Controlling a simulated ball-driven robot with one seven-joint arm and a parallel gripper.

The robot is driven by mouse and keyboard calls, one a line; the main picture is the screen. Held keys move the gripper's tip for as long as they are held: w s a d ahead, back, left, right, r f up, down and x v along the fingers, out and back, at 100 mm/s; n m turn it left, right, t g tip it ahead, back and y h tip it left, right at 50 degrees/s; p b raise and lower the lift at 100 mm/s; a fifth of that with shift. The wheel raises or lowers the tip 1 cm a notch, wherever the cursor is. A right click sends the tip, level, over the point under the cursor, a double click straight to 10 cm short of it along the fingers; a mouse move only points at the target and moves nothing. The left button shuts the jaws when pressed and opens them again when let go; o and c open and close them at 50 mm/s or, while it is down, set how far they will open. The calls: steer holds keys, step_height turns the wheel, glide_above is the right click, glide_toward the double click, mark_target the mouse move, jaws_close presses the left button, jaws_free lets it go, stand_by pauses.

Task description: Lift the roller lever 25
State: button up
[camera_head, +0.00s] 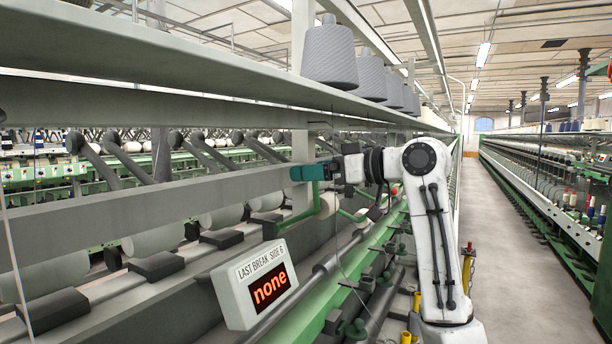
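Several dark grey slanted levers (127,161) stand in a row behind the long grey rail, running from the left toward the middle. No number shows on them, so I cannot tell which is roller lever 25. My gripper (297,173) is at the end of my white arm, level with the rail and pointing left. It is a teal block on a black wrist, in front of the machine near the right end of the visible levers. Its fingers are too small to tell open from shut, and I see nothing clearly held in it.
A grey shelf (200,75) with several yarn cones (329,54) overhangs the levers. A sign box (255,285) reading "LAST BREAK SIDE 6 none" stands below. Pale rollers (152,240) and dark blocks lie under the rail (150,207). The aisle (505,240) at right is clear.

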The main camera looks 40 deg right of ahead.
steer(key=b+v, duration=0.2)
steer(key=v, duration=0.6)
steer(key=shift+c, duration=0.4)
stand_by(0.8)
